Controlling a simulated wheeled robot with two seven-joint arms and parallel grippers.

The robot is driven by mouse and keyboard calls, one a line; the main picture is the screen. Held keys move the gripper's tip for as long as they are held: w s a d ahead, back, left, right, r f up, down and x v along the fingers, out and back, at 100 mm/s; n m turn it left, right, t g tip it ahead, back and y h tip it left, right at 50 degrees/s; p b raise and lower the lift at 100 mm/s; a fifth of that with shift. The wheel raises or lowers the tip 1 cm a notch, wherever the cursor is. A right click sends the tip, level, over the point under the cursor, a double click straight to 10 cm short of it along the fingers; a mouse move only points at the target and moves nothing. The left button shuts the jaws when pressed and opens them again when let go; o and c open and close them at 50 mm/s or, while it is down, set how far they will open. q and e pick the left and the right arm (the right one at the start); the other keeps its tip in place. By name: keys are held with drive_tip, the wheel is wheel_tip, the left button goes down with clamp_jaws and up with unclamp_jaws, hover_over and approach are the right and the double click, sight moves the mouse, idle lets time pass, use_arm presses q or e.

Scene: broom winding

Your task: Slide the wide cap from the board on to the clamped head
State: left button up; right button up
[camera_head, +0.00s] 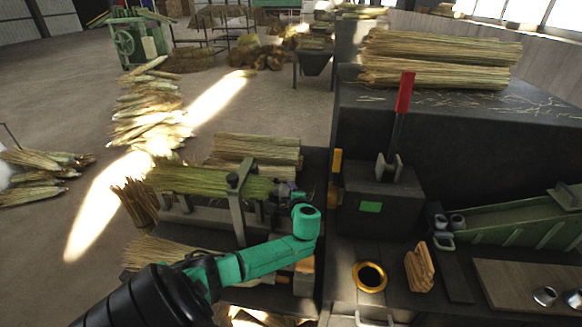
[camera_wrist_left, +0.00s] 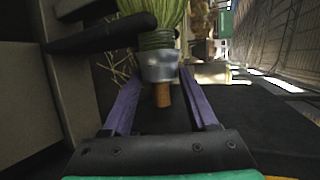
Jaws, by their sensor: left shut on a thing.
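The clamped head (camera_head: 205,179), a bundle of green straw, lies sideways under a metal clamp (camera_head: 240,205). In the left wrist view its straw (camera_wrist_left: 155,18) narrows to a bound neck (camera_wrist_left: 156,40). A silver cap (camera_wrist_left: 160,68) sits at the neck's end, with a brown wooden stub (camera_wrist_left: 163,95) sticking out of it. My left gripper (camera_head: 289,190) is at the head's right end. Its purple fingers are shut on the cap, one on each side; how far the cap covers the neck is unclear. The board (camera_head: 505,285) at the lower right bears two silver caps (camera_head: 545,296). My right gripper is not in view.
A black box with a red-handled lever (camera_head: 404,95) stands right of the head. A gold ring (camera_head: 369,277) and a wooden block (camera_head: 419,268) lie on the dark bench. A green tray (camera_head: 515,225) is at the right. Straw bundles (camera_head: 440,50) lie behind.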

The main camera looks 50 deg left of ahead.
use_arm(q)
drive_tip(key=o, duration=1.4)
drive_tip(key=shift+a, duration=0.1)
drive_tip(key=v, duration=1.4)
drive_tip(key=shift+s+d+r+b, duration=0.1)
drive_tip(key=shift+d+b, duration=0.1)
drive_tip(key=shift+b, duration=0.2)
